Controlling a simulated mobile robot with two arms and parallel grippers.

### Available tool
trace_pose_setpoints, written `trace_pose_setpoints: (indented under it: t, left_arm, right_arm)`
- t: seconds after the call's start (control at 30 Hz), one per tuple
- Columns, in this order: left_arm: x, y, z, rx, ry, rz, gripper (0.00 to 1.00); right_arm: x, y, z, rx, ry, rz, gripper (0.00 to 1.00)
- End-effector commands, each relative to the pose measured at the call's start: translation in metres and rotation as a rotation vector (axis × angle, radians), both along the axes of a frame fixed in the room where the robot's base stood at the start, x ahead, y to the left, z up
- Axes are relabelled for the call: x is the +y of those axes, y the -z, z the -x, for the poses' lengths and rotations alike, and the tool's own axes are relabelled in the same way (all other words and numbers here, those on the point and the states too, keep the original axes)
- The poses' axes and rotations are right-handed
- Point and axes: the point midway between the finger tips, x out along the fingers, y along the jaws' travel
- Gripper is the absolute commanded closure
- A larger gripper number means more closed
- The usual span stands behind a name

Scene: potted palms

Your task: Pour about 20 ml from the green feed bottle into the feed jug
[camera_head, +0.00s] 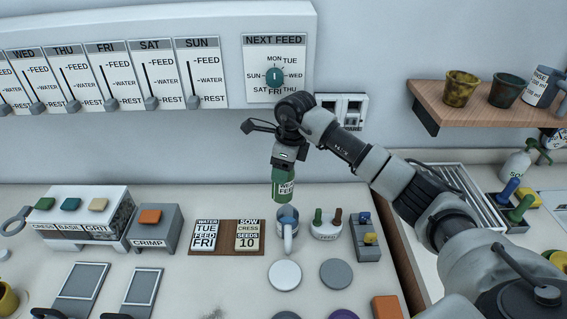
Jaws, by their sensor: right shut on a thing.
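The green feed bottle (281,187), with a white label reading "FEED", hangs in my right gripper (289,158). The gripper is shut on the upper part of the bottle and hides its top. The bottle looks close to upright, with its lower end just above or behind the small grey-blue jug (289,229) in the picture. The jug, likely the feed jug, stands on the counter with its pale handle towards me. I cannot tell whether bottle and jug touch, and no liquid stream shows. My left gripper is not in view.
A holder (326,232) with green and brown pegs stands close right of the jug, beside a grey block (366,241). A label board (226,250) lies left. White (285,275) and grey (336,273) discs lie in front. A shelf with pots (461,90) is upper right.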

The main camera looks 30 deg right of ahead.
Motion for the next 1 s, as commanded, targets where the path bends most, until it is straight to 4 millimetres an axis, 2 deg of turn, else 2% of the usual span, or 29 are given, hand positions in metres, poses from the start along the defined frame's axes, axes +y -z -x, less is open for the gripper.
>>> trace_pose_setpoints:
  t: [0.03, 0.2, 0.4, 1.0]
  left_arm:
    - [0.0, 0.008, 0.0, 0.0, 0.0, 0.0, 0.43]
    - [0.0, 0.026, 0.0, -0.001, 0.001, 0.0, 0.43]
    - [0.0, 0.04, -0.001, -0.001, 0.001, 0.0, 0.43]
    - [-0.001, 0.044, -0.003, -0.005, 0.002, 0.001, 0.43]
  right_arm:
    - [0.0, 0.01, 0.0, 0.001, 0.0, -0.009, 0.72]
    - [0.001, 0.032, 0.0, 0.006, 0.001, -0.066, 0.72]
    - [0.003, 0.047, 0.0, 0.013, 0.001, -0.141, 0.72]
    - [0.004, 0.051, 0.0, 0.015, 0.0, -0.18, 0.72]
